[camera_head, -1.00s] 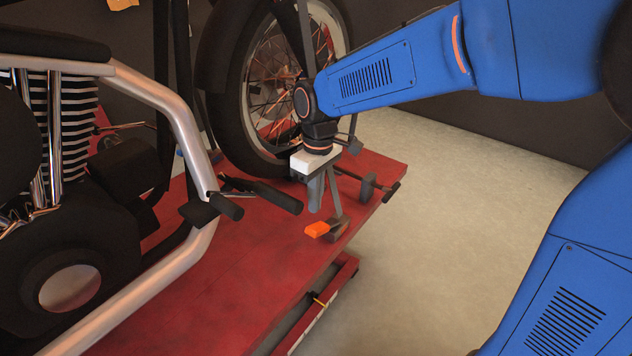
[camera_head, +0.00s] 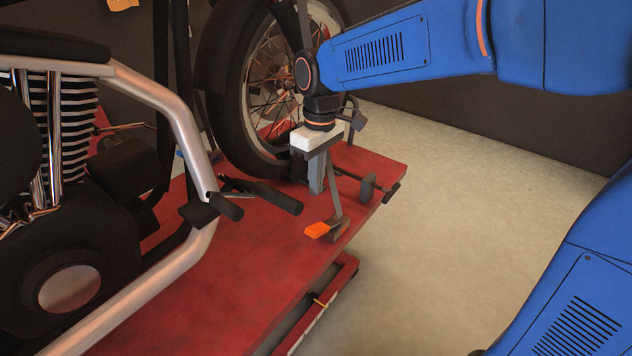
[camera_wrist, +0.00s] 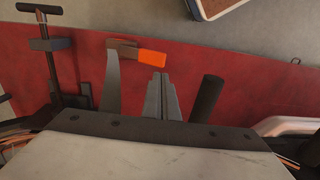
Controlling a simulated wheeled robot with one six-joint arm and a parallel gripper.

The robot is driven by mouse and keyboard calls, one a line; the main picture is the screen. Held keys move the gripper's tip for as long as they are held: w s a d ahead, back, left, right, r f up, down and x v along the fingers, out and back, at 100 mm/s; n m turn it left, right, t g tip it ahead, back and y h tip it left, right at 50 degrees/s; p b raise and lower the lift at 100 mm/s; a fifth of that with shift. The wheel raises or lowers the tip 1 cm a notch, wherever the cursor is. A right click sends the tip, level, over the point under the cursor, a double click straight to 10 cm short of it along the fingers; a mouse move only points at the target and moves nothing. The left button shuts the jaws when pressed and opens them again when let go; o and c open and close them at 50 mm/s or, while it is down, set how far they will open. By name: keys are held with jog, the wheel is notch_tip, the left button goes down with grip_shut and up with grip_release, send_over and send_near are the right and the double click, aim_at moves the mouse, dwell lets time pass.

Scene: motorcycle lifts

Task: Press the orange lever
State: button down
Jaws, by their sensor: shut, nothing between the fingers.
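The orange lever (camera_head: 317,230) sits at the right edge of the red lift platform, on a dark brown base beside a slanted grey bar. In the wrist view the orange lever (camera_wrist: 152,57) lies just beyond my fingertips. My gripper (camera_head: 317,191) points down above the lever, with a visible gap between them. Its fingers (camera_wrist: 160,77) are together and hold nothing. Nothing hides the orange part in either view.
A motorcycle fills the left, with its front wheel (camera_head: 262,90) close behind my gripper. A black peg (camera_head: 275,194) sticks out left of the lever. A grey clamp with a rod (camera_head: 368,187) stands to the right. The concrete floor (camera_head: 480,200) on the right is clear.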

aim_at(317, 228)
jog(key=shift+w+d, duration=0.1)
dwell(0.3)
jog(key=w+d+g+y, duration=0.2)
jog(key=w+d+g, duration=0.1)
jog(key=w, duration=0.3)
jog(key=shift+d+f, duration=0.15)
jog(key=shift+d, duration=0.75)
jog(key=x, duration=1.4)
jog(key=shift+s+a, duration=0.15)
jog(key=shift+a, duration=0.15)
